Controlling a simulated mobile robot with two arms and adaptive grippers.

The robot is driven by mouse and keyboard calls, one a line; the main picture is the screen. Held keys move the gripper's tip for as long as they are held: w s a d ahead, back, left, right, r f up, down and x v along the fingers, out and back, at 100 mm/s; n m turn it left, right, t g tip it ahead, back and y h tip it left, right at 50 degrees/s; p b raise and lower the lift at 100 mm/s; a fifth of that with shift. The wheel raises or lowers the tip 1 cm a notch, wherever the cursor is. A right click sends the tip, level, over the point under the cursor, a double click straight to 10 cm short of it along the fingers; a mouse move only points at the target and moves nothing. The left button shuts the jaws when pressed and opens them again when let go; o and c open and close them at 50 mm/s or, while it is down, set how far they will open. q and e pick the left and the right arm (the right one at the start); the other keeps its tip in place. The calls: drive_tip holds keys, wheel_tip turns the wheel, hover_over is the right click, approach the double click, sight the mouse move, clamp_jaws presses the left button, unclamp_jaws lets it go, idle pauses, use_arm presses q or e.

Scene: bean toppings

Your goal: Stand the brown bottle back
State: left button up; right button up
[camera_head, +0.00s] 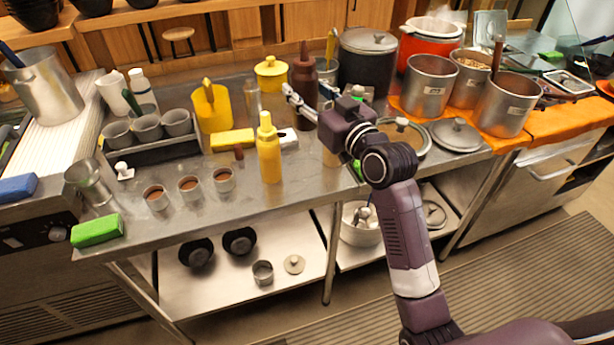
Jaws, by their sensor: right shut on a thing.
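The brown bottle (303,75) stands upright towards the back of the metal counter, its nozzle pointing up. My right gripper (299,103) reaches in from the right and is shut on the brown bottle; its fingers cover part of the lower body. The bottle's base is hidden, so I cannot tell whether it touches the counter. My left gripper is not in view.
A yellow squeeze bottle (269,150) stands in front, left of my right gripper. A yellow lidded jar (271,74) and a large dark pot (367,62) flank the brown bottle. Three small cups (189,188) stand near the front edge.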

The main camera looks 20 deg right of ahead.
sight(308, 75)
drive_tip(key=shift+w+d+r, duration=0.25)
drive_tip(key=shift+w+r, duration=0.2)
drive_tip(key=shift+r, duration=0.15)
drive_tip(key=shift+w+d+r, duration=0.25)
drive_tip(key=shift+w+r, duration=0.15)
drive_tip(key=shift+r, duration=0.15)
drive_tip(key=shift+w+d, duration=0.1)
drive_tip(key=shift+w, duration=0.05)
drive_tip(key=shift+f+b, duration=1.2)
drive_tip(key=shift+f, duration=8.55)
drive_tip(key=shift+o, duration=1.1)
drive_tip(key=shift+f, duration=0.2)
drive_tip(key=shift+o, duration=0.9)
